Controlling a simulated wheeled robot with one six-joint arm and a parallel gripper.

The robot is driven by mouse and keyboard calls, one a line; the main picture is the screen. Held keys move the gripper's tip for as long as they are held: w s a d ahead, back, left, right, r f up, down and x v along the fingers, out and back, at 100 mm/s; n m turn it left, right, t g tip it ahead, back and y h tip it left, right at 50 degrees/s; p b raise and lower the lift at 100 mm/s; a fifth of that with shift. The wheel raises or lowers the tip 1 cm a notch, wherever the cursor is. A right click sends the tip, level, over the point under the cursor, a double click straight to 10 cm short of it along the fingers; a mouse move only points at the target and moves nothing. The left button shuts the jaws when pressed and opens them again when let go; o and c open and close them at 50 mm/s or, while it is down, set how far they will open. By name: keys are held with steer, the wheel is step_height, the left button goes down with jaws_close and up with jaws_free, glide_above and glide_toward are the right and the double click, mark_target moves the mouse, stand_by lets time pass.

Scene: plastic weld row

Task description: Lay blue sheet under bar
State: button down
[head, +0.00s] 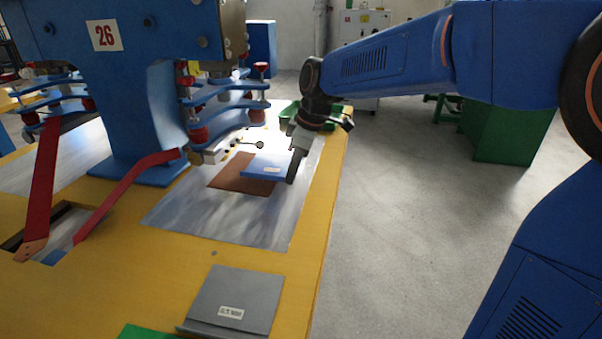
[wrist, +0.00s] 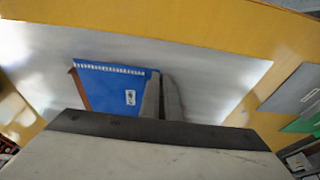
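The blue sheet (head: 264,167) has a small white label and lies flat over part of a brown sheet (head: 228,183) on the silver plate. In the wrist view the blue sheet (wrist: 108,88) shows a row of white marks along one edge. My gripper (head: 292,178) is at its right edge. In the wrist view the fingers (wrist: 161,97) are close together with the sheet's edge between them. I cannot tell whether the sheet is lifted slightly. The bar (head: 222,151) of the blue machine is to the left of the sheet, apart from it.
The blue machine (head: 140,105) marked 26 stands on the yellow table (head: 322,190), with red levers (head: 125,192) in front. A grey labelled panel (head: 236,297) lies nearer on the table. A green bin (head: 290,112) is behind my gripper. The silver plate (head: 220,225) is clear in front of the brown sheet.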

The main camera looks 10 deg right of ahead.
mark_target(266, 176)
steer(key=shift+w+a+f, duration=0.1)
steer(key=shift+w+a, duration=0.3)
steer(key=shift+a, duration=0.8)
steer(key=shift+w+a, duration=0.45)
steer(key=shift+a, duration=0.7)
steer(key=shift+w+a+f, duration=0.1)
steer(key=shift+w+a, duration=0.3)
steer(key=shift+a, duration=0.8)
steer(key=shift+f, duration=1)
steer(key=shift+d, duration=0.1)
steer(key=shift+f, duration=0.15)
steer(key=c, duration=1.9)
jaws_free()
steer(key=shift+r, duration=1.6)
steer(key=shift+s+d+r, duration=0.2)
steer(key=shift+s+d, duration=0.25)
steer(key=shift+d, duration=0.8)
steer(key=shift+s+d+r, duration=0.2)
steer(key=shift+s+d, duration=0.3)
steer(key=shift+d, duration=0.8)
steer(key=shift+s+d+r, duration=0.2)
steer(key=shift+s+d, duration=0.25)
steer(key=shift+d, duration=0.8)
